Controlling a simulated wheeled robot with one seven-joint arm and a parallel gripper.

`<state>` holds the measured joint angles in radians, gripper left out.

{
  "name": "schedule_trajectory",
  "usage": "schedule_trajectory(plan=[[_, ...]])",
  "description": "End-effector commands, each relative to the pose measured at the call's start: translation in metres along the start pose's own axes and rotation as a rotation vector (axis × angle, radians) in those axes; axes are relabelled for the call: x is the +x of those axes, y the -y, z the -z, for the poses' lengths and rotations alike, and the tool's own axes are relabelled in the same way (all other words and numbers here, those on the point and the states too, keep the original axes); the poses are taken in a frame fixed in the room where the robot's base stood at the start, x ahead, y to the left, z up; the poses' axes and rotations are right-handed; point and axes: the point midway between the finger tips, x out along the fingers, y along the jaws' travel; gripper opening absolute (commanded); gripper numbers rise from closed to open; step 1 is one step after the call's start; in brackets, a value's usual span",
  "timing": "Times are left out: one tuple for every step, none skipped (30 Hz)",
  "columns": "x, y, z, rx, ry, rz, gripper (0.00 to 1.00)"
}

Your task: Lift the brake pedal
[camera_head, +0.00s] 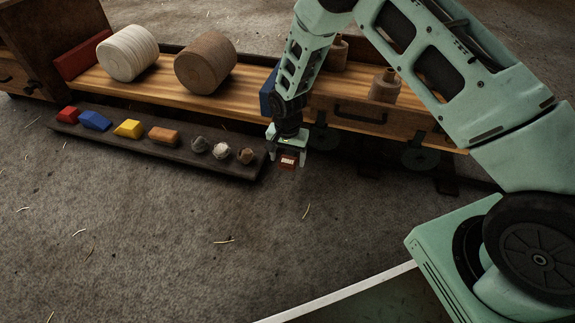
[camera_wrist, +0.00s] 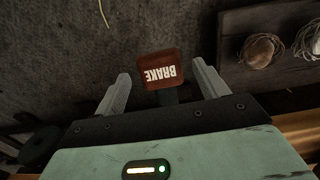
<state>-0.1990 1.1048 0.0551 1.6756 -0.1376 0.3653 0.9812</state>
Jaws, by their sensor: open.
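The brake pedal (camera_head: 288,161) is a small red plate with white lettering, low in front of the wooden bench. In the wrist view the brake pedal (camera_wrist: 160,70) reads "BRAKE" upside down, with a dark stem running back under my gripper. My gripper (camera_head: 290,152) points down at the pedal. In the wrist view my gripper (camera_wrist: 162,90) is open, with one pale finger on each side of the pedal. Gaps show between the fingers and the pedal. I cannot tell how the heights of fingertips and pedal compare.
A dark low board (camera_head: 160,146) with several coloured blocks and balls lies left of the pedal. The wooden bench (camera_head: 150,88) behind carries a white spool (camera_head: 128,53) and a brown spool (camera_head: 205,62). The floor (camera_head: 190,240) in front is clear except for straw bits.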

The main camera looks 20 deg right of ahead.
Motion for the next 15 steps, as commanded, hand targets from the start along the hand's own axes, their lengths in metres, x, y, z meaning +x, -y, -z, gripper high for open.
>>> schedule_trajectory(plan=[[0.0081, 0.0002, 0.0003, 0.000, 0.000, 0.001, 0.73], [0.0099, 0.0003, 0.0003, 0.000, 0.000, 0.001, 0.73], [0.0118, 0.0003, 0.0004, 0.000, 0.000, 0.001, 0.73], [0.0128, 0.0003, 0.0004, 0.000, 0.000, 0.001, 0.73], [0.0136, 0.0003, 0.0004, 0.000, -0.001, 0.001, 0.73], [0.0142, 0.0003, 0.0004, -0.001, -0.001, 0.001, 0.73], [0.0144, 0.0002, 0.0004, -0.001, -0.001, 0.001, 0.73], [0.0144, 0.0002, 0.0004, -0.001, -0.001, 0.001, 0.73], [0.0143, 0.0002, 0.0004, -0.001, -0.001, 0.001, 0.73], [0.0142, 0.0002, 0.0004, -0.001, -0.001, 0.001, 0.73], [0.0141, 0.0001, 0.0004, -0.001, -0.001, 0.001, 0.73], [0.0140, 0.0001, 0.0004, -0.001, -0.001, 0.001, 0.73], [0.0140, 0.0001, 0.0004, -0.001, -0.001, 0.000, 0.73], [0.0140, 0.0001, 0.0003, -0.001, -0.001, 0.000, 0.73], [0.0140, 0.0001, 0.0004, 0.000, -0.001, 0.000, 0.64]])
